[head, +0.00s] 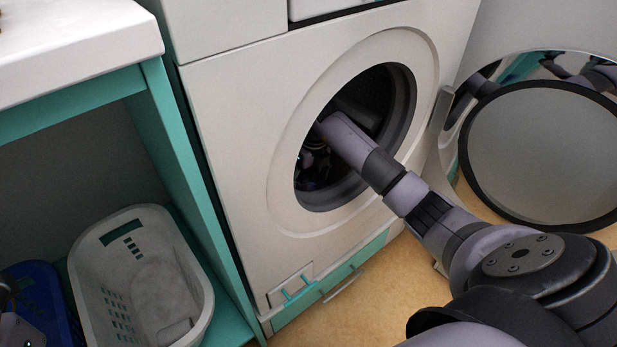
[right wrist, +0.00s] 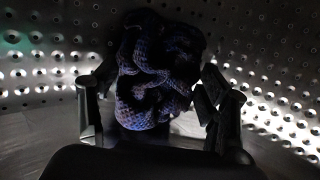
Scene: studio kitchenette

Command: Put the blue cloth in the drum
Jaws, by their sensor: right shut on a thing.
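The drum (head: 356,100) is open in the front of the white washing machine. My right arm reaches through the door opening, and my right gripper (head: 315,160) is inside the drum, dark and partly hidden. In the right wrist view the blue cloth (right wrist: 150,85) is a crumpled, dark blue bundle between the two fingers of the right gripper (right wrist: 155,112), which is shut on it. The perforated drum wall (right wrist: 270,70) surrounds it. Whether the cloth touches the drum wall is too dark to tell. At the lower left edge of the head view, a small part of my left arm shows; its fingers do not.
The round washer door (head: 545,150) stands swung open to the right. A white laundry basket (head: 130,290) and a blue basket (head: 45,300) sit on a teal shelf at the left. A white counter (head: 80,45) is above them. The floor below the machine is clear.

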